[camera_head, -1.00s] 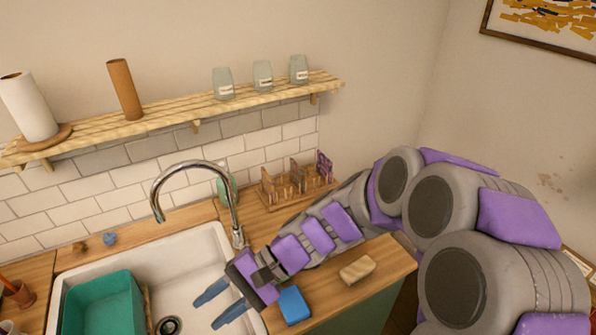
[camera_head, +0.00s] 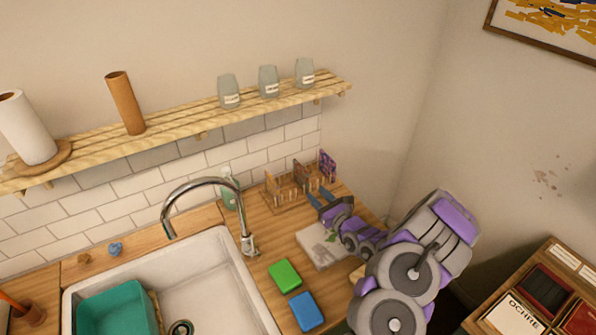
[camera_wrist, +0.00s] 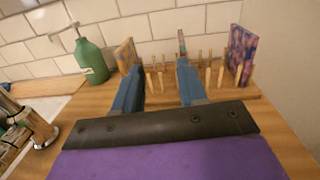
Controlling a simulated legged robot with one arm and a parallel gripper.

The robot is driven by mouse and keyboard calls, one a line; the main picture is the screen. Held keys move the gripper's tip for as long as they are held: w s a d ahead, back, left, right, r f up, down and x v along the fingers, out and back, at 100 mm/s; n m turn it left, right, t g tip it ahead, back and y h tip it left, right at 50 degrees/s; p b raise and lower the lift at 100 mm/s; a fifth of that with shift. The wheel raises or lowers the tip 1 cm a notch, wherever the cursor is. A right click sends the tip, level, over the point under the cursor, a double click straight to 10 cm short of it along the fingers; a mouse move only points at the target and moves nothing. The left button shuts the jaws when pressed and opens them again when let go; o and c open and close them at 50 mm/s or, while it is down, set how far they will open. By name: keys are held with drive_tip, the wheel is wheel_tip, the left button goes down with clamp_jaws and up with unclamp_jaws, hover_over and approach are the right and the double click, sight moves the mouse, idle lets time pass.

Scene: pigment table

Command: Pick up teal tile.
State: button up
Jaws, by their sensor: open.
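A wooden peg rack (camera_head: 290,200) stands at the back of the counter and holds several thin tiles on edge. In the wrist view the rack (camera_wrist: 160,97) has a yellow-orange tile (camera_wrist: 126,55) at left and a purple-pink tile (camera_wrist: 241,55) at right. Between them a narrow tile (camera_wrist: 182,43) shows nearly edge-on, partly behind my right finger. No tile shows a clearly teal face. My gripper (camera_head: 318,195) is open and empty, in front of the rack. In the wrist view its blue fingers (camera_wrist: 158,70) point at the pegs, with the narrow tile near the right fingertip.
A green bottle (camera_wrist: 90,56) and a tap (camera_head: 205,185) stand left of the rack. A pale patterned slab (camera_head: 318,246), a green block (camera_head: 285,275) and a blue block (camera_head: 307,311) lie nearer. The sink (camera_head: 215,270) is left. A shelf (camera_head: 190,118) runs above.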

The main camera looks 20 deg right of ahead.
sight(308, 178)
drive_tip(key=shift+m+h, duration=0.6)
drive_tip(key=shift+h, duration=0.1)
drive_tip(key=w+d, duration=0.1)
drive_tip(key=w, duration=0.1)
drive_tip(key=w+f, duration=0.1)
drive_tip(key=w, duration=0.1)
drive_tip(key=w+d+f+b, duration=0.1)
drive_tip(key=w, duration=0.1)
drive_tip(key=shift+w+d+f, duration=0.1)
drive_tip(key=shift+d+f, duration=0.05)
drive_tip(key=shift+d, duration=0.2)
drive_tip(key=w+a, duration=0.2)
drive_tip(key=w, duration=0.1)
drive_tip(key=w+a, duration=0.1)
drive_tip(key=w, duration=0.1)
drive_tip(key=shift+w+r, duration=0.2)
drive_tip(key=shift+w, duration=0.05)
drive_tip(key=shift+w+d, duration=0.25)
drive_tip(key=shift+w, duration=0.1)
drive_tip(key=w+b, duration=0.1)
drive_tip(key=w, duration=0.3)
drive_tip(key=shift+w+a, duration=0.15)
drive_tip(key=shift+a, duration=0.05)
drive_tip(key=shift+w+a, duration=0.1)
drive_tip(key=shift+a, duration=0.25)
drive_tip(key=shift+d, duration=0.55)
drive_tip(key=c, duration=0.6)
drive_tip(key=shift+c, duration=0.5)
drive_tip(key=shift+a, duration=0.35)
clamp_jaws()
